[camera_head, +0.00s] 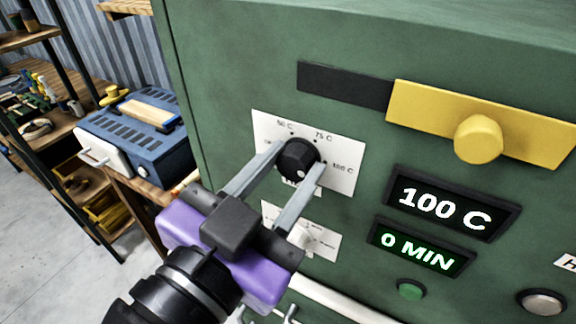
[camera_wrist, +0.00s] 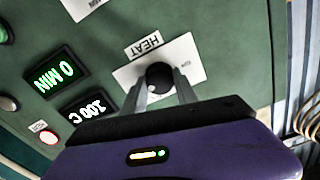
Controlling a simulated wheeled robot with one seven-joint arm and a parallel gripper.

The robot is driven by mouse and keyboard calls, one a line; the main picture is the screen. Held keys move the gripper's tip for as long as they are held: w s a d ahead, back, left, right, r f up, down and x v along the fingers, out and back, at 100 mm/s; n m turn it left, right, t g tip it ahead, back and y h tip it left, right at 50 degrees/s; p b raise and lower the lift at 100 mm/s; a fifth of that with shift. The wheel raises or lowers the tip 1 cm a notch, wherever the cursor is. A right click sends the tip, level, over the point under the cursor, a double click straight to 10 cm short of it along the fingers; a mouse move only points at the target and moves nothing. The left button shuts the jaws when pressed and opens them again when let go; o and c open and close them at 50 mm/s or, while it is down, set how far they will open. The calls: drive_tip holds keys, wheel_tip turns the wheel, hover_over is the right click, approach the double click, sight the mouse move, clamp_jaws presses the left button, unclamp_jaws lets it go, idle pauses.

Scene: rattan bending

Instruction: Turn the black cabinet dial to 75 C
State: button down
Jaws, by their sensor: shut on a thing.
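The black dial (camera_head: 299,158) sits on a white scale plate (camera_head: 345,175) on the green cabinet, with marks for 75 C above it and 100 C to its right. My gripper (camera_head: 299,163) has its two grey fingers shut on the dial, one on each side. The wrist view shows the dial (camera_wrist: 158,76) between the fingertips, under a HEAT label (camera_wrist: 144,46). The temperature display (camera_head: 438,204) reads 100 C, and it also shows in the wrist view (camera_wrist: 88,109). The dial's pointer is too small to read surely.
A 0 MIN display (camera_head: 418,247), a green button (camera_head: 410,289) and a yellow sliding bar with a round knob (camera_head: 478,139) are to the right. A blue machine (camera_head: 140,130) stands on a bench at left.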

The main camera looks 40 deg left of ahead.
drive_tip(key=n+p, duration=0.2)
drive_tip(key=n, duration=0.1)
drive_tip(key=n+p, duration=0.2)
drive_tip(key=shift+r+n, duration=0.2)
drive_tip(key=shift+n, duration=0.2)
drive_tip(key=n+p, duration=0.2)
drive_tip(key=n, duration=0.1)
drive_tip(key=shift+p, duration=0.3)
drive_tip(key=shift+f+n+p, duration=0.15)
drive_tip(key=shift+n+p, duration=0.7)
drive_tip(key=shift+n, duration=0.45)
drive_tip(key=c, duration=0.9)
unclamp_jaws()
drive_tip(key=shift+c, duration=0.2)
